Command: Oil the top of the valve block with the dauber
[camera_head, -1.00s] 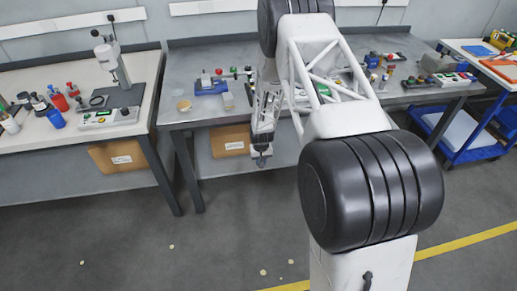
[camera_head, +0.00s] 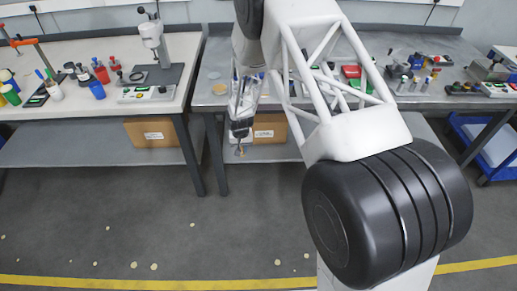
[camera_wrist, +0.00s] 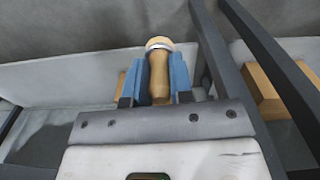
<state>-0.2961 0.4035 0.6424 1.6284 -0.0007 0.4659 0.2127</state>
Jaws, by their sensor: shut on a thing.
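My gripper (camera_head: 241,132) hangs low in front of the grey metal bench in the head view, fingers pointing down. In the wrist view, its two blue fingers (camera_wrist: 160,78) are shut on the dauber (camera_wrist: 160,80), which has a tan wooden handle and a pale rounded end with a light band. In the head view only a small tip of the dauber (camera_head: 240,152) shows below the gripper. I cannot make out the valve block now; my arm covers that part of the grey bench.
The grey bench (camera_head: 212,96) carries a tan round dish (camera_head: 219,88) near its left front edge. A cardboard box (camera_head: 270,129) sits on its lower shelf. The white bench (camera_head: 80,110) at left holds bottles and a press stand (camera_head: 153,42). The floor in front is open.

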